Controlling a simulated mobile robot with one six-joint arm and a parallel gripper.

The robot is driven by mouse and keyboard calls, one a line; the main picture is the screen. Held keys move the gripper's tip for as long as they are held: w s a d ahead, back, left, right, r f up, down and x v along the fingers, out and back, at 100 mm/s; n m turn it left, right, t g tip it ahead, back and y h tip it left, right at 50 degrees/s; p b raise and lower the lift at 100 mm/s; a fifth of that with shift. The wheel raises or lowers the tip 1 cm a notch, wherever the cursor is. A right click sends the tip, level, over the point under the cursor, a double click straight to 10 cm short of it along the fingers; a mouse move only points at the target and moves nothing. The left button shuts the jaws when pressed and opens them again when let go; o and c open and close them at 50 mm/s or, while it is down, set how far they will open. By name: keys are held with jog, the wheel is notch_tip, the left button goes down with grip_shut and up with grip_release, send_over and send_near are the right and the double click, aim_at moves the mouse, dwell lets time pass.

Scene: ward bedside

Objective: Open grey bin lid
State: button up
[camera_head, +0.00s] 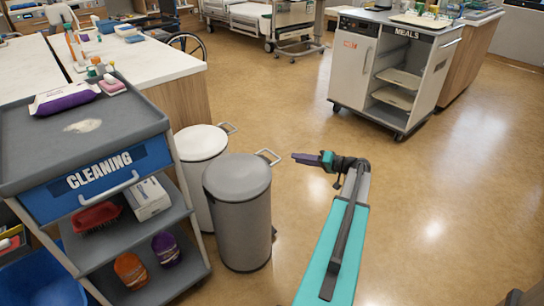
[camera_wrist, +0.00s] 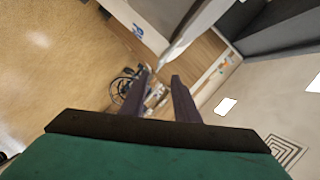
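The grey bin (camera_head: 240,222) stands upright on the floor at the picture's centre-left. Its round grey lid (camera_head: 238,175) lies flat and shut on top, with a pale loop handle (camera_head: 268,156) sticking out to the right. My gripper (camera_head: 294,157) is just right of that handle at about its height, pointing left, with a small gap seeming to show between them. In the wrist view my two dark fingers (camera_wrist: 160,76) stand apart with nothing clearly held between them. A pale bar-like part beyond the fingertips is too unclear to name.
A white-lidded bin (camera_head: 200,140) stands directly behind the grey bin, with its own handle. The cleaning trolley (camera_head: 90,140) is close on the left. A white-topped counter (camera_head: 160,65) is behind. The meals cart (camera_head: 385,75) stands far right; the floor (camera_head: 440,190) between is clear.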

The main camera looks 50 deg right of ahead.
aim_at(272, 153)
jog(key=b+x, duration=0.1)
jog(key=x, duration=1.2)
jog(key=shift+w+f, duration=0.1)
jog(key=shift+w, duration=0.2)
grip_shut()
jog(key=shift+a, duration=0.2)
